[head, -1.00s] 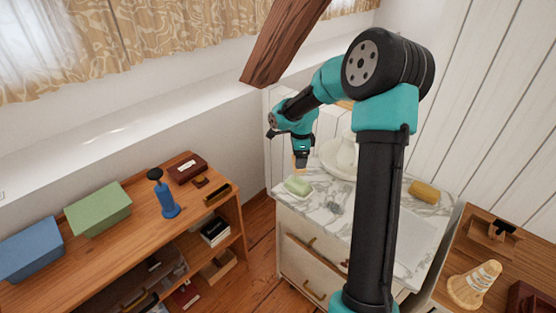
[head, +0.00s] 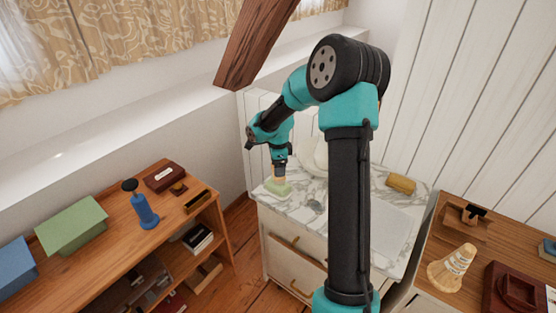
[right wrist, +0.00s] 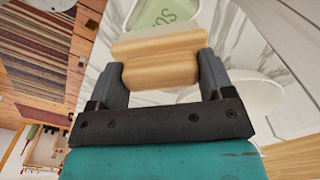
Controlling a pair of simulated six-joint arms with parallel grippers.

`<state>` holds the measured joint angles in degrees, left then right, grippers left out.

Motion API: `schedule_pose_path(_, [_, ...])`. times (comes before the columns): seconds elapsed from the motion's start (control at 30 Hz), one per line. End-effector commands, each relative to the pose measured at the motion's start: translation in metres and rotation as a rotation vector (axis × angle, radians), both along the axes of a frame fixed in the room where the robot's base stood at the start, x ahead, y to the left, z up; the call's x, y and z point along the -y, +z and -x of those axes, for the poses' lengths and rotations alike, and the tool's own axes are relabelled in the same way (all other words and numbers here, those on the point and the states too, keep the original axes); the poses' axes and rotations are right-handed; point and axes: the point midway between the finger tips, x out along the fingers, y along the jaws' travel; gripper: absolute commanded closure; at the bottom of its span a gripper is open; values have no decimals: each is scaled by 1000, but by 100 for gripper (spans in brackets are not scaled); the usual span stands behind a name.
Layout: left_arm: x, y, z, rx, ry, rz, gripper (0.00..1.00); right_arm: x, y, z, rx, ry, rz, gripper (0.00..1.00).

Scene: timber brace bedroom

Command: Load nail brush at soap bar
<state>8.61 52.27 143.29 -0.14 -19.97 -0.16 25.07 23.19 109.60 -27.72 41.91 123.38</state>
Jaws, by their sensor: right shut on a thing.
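The nail brush (right wrist: 160,62) is a pale wooden block, gripped between the two dark fingers of my right gripper (right wrist: 160,76) in the right wrist view. In the head view, my right gripper (head: 279,170) points down with the brush (head: 279,179) just over the green soap bar (head: 276,189). The soap lies in a pale dish on the marble top. It also shows in the right wrist view as a green bar (right wrist: 168,12) with raised letters, beyond the brush. I cannot tell whether brush and soap touch. My left gripper is not in view.
The marble-topped cabinet (head: 352,228) also holds a white basin (head: 314,160), a small grey item (head: 315,206) and a yellow-brown block (head: 401,184). A wooden shelf unit (head: 100,240) stands left, another wooden table (head: 428,280) right. A timber brace (head: 255,42) hangs above.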

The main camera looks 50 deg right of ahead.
Motion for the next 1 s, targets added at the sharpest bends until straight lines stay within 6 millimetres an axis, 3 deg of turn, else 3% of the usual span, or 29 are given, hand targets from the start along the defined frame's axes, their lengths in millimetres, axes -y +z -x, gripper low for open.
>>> schedule_pose_path(0.3, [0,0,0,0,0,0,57,0,-21,0,0,0,0,45])
schedule_pose_path(1.0, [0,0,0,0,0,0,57,0,-22,0,1,0,0,45])
